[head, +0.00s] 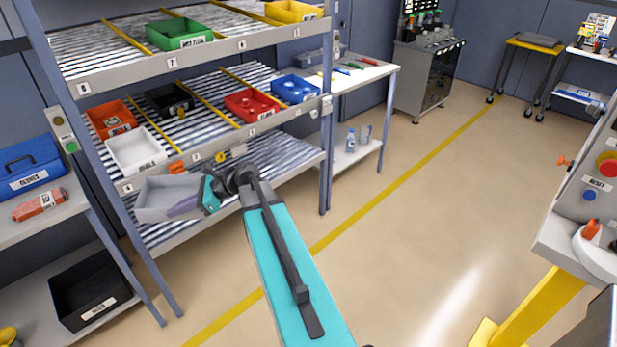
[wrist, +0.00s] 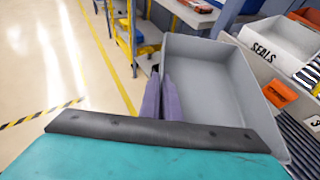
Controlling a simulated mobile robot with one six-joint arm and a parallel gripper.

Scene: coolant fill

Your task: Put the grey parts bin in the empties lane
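The grey parts bin (head: 158,192) is empty and hangs in front of the rack, over the front of the lowest roller level (head: 270,160) in the head view. My gripper (head: 187,207) is at the bin's right side. In the wrist view the purple fingers of my gripper (wrist: 161,97) pinch the near left wall of the grey bin (wrist: 215,75), one on each side of it. The bin looks roughly level. The lowest level's visible rollers are bare; the bin and my arm hide part of them. I cannot read which lane is the empties lane.
A white SEALS bin (head: 137,150) sits just above the grey bin on the middle level, with black, red and blue bins along that level. A rack post (head: 100,165) stands left, beside a shelf with a blue case (head: 30,170). Open floor (head: 400,220) lies right.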

